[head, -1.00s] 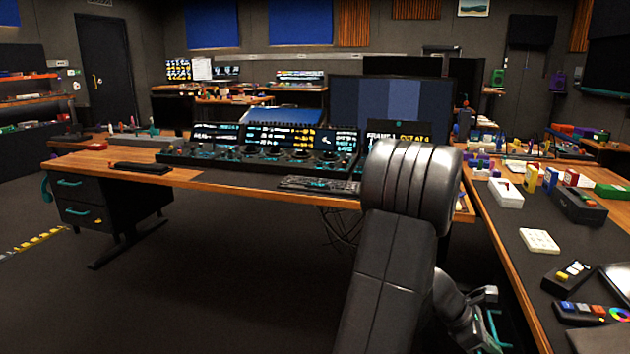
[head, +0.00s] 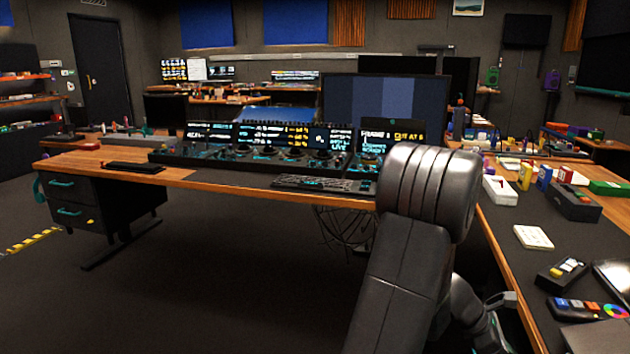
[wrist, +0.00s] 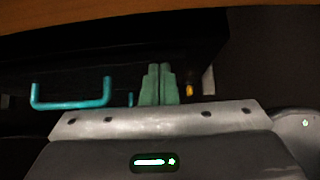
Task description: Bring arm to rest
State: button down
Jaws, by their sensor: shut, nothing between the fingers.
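My gripper shows in the wrist view, its two green fingers (wrist: 158,84) pressed together with nothing between them. Beyond the fingers is a dark drawer front with a teal handle (wrist: 72,95), under a wooden edge (wrist: 90,12). No contact between the fingers and the drawer can be made out. In the head view my arm is folded at the lower right, and the gripper's fingers are not clearly visible there.
A long desk (head: 225,183) carries the trackball panel (head: 255,155), a keyboard (head: 310,184) and a monitor (head: 380,105). A side bench (head: 510,275) at right holds small boxes and a remote (head: 585,309). Open floor lies front left.

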jog(key=w+a+f+p+v, duration=0.15)
jog(key=p+v, duration=0.25)
jog(key=v, duration=0.9)
jog(key=s+d+r+b+x, duration=0.15)
jog(key=b+x, duration=0.25)
jog(key=x, duration=1)
jog(key=w+a+p, duration=0.1)
jog(key=w+a, duration=0.2)
jog(key=a, duration=0.8)
jog(key=w+a+p, duration=0.1)
jog(key=w+a, duration=0.2)
jog(key=a, duration=0.8)
jog(key=w+a+p, duration=0.1)
jog(key=w+a, duration=0.2)
jog(key=a, duration=0.8)
jog(key=shift+w+a+r+p, duration=0.15)
jog(key=shift+w+r+p, duration=0.15)
jog(key=shift+r+p, duration=0.05)
